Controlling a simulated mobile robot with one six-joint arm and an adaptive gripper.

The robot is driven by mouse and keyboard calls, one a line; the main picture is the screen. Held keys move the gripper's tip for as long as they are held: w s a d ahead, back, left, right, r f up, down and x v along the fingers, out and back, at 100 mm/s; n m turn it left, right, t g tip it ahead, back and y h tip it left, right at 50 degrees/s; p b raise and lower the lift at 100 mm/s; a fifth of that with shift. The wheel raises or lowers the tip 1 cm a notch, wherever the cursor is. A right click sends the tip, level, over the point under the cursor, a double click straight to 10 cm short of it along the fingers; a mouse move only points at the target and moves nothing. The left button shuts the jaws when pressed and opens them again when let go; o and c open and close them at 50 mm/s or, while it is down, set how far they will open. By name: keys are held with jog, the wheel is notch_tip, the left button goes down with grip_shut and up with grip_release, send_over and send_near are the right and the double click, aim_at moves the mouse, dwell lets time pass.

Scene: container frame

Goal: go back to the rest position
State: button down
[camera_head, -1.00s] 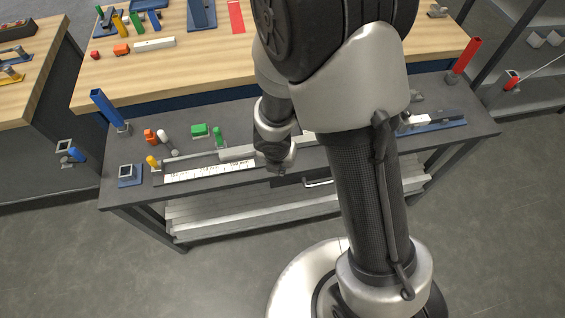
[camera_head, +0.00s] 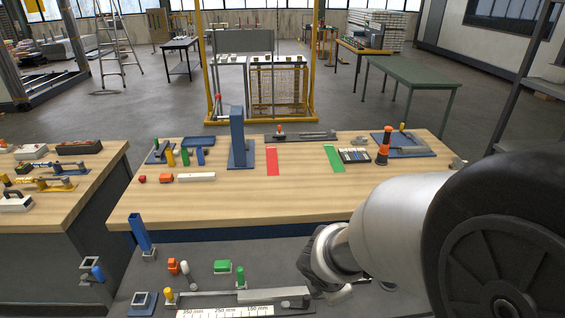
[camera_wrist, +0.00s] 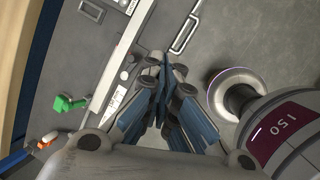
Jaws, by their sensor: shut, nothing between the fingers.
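My gripper (camera_wrist: 163,75) shows in the wrist view with its blue-grey fingers closed together and nothing between them. It hangs above the grey bench top (camera_wrist: 200,40), near the pale ruled strip (camera_wrist: 118,98), and looks apart from everything on the bench. In the head view my arm comes in from the right and its wrist end is over the right part of the grey bench. The fingers themselves cannot be made out there.
The grey bench in front carries a green block (camera_head: 222,267), a blue post (camera_head: 140,232), an orange block (camera_head: 173,266) and a ruled strip (camera_head: 225,312). Behind stands a wooden table (camera_head: 300,195) with several small parts. A drawer handle (camera_wrist: 184,33) shows in the wrist view.

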jog(key=s+d+r+m+b, duration=0.2)
jog(key=s+d+r+m, duration=0.4)
jog(key=m, duration=0.5)
jog(key=s+a+r+m+y+b, duration=0.2)
jog(key=s+a+r+m+b, duration=0.1)
jog(key=s+m, duration=0.7)
jog(key=shift+s+a+r+m+t, duration=0.3)
jog(key=shift+s+r+m, duration=0.1)
jog(key=shift+r+m, duration=0.1)
